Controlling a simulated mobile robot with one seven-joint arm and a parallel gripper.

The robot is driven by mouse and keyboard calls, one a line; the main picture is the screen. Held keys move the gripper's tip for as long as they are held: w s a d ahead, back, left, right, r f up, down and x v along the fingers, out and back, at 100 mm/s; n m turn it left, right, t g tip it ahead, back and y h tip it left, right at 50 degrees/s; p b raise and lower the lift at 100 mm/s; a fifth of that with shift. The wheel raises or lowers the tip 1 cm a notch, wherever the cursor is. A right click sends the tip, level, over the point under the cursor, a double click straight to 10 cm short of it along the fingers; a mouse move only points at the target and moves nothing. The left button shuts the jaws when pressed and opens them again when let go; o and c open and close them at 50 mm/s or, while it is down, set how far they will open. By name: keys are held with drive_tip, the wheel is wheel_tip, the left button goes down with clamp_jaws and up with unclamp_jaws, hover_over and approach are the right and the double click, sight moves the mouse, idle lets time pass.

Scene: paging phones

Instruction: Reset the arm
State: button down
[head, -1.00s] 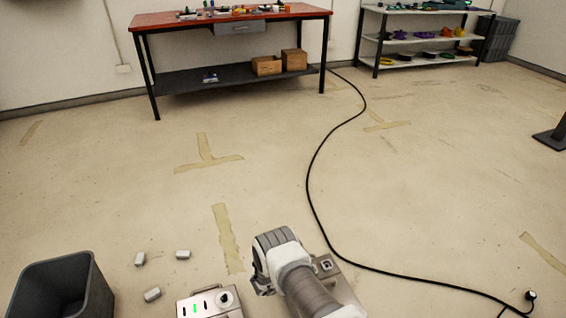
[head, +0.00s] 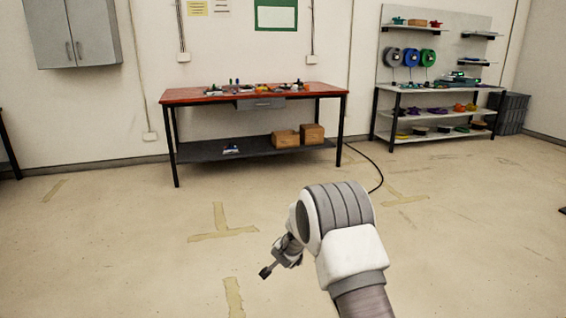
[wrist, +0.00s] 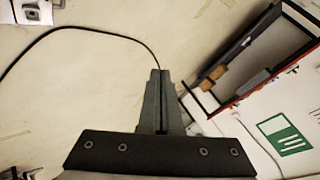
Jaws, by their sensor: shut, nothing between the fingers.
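My arm rises from the lower right of the head view and bends over. My gripper (head: 266,272) hangs to the left of the bend, small and dark, above the open floor. In the wrist view my gripper (wrist: 160,72) has its two fingers together with nothing between them. It touches no object.
A red-topped workbench (head: 200,95) stands against the back wall, with boxes (head: 285,139) on its lower shelf. A shelving unit (head: 400,91) with spools stands at the right. A black cable (wrist: 50,33) runs across the floor. The floor (head: 120,250) between is clear.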

drive_tip(key=s+d+r+n+y, duration=0.1)
drive_tip(key=s+r+n, duration=0.1)
drive_tip(key=s+r, duration=0.55)
drive_tip(key=s+d+r+n+g+y, duration=0.15)
drive_tip(key=s+r, duration=0.25)
drive_tip(key=r, duration=0.6)
drive_tip(key=s+r+n+y, duration=0.1)
drive_tip(key=s+r+n, duration=0.2)
drive_tip(key=s+r, duration=0.35)
drive_tip(key=s+d+r+n+g+h, duration=0.1)
drive_tip(key=s+d+n, duration=0.15)
drive_tip(key=s, duration=0.65)
drive_tip(key=s+d+r+n+h, duration=0.15)
drive_tip(key=s+d, duration=0.25)
drive_tip(key=s, duration=0.6)
drive_tip(key=s+d+r+n+g+h, duration=0.15)
drive_tip(key=s+d, duration=0.25)
drive_tip(key=s, duration=0.5)
wheel_tip(320, 180, up, 23)
drive_tip(key=m+p, duration=0.1)
drive_tip(key=p, duration=2.2)
drive_tip(key=shift+w+a+r+y, duration=0.15)
drive_tip(key=shift+a+y, duration=0.15)
drive_tip(key=shift+y, duration=0.15)
